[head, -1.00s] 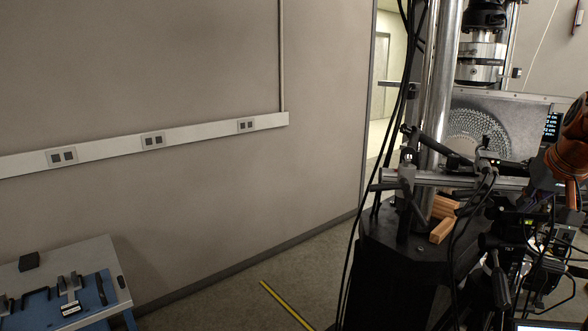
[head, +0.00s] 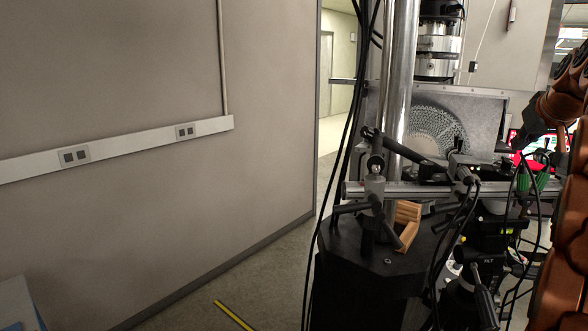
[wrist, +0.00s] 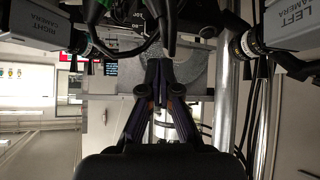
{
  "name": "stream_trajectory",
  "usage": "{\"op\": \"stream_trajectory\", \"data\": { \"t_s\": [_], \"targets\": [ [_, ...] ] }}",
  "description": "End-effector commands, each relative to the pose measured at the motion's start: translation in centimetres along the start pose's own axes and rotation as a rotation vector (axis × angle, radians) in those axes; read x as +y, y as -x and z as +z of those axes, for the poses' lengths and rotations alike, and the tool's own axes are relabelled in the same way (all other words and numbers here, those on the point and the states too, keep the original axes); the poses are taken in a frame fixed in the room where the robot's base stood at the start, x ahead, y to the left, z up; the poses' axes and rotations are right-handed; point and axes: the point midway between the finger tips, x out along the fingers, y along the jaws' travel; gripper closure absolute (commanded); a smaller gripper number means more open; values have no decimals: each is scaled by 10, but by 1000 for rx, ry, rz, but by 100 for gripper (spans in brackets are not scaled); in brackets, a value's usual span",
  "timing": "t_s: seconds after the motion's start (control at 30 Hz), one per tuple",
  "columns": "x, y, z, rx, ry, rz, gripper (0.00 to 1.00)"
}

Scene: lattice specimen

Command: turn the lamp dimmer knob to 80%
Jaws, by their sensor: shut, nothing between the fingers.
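I cannot make out the lamp or its dimmer knob in either view. In the wrist view my gripper (wrist: 160,68) is shut, its dark fingers together and nothing between them. It points toward a test machine with a perforated round pattern on a grey panel.
Camera boxes marked right (wrist: 42,22) and left (wrist: 292,30) flank my gripper. The machine has a steel column (head: 398,75), a clamp bar (head: 400,190), wooden blocks (head: 408,225) and hanging cables. Floor with a yellow strip (head: 233,315) lies clear at left.

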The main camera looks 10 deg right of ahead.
Motion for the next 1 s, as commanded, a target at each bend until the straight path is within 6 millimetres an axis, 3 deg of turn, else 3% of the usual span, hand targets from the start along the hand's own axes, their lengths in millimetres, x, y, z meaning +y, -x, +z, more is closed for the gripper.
{"op": "stream_trajectory", "data": {
  "t_s": [0.27, 0.7, 1.0],
  "targets": [
    [-1, -15, 10, -2, 1, 0, 100],
    [-1, -57, 32, -1, -1, -2, 100],
    [0, -61, 33, 0, -1, 0, 100]
  ]
}}
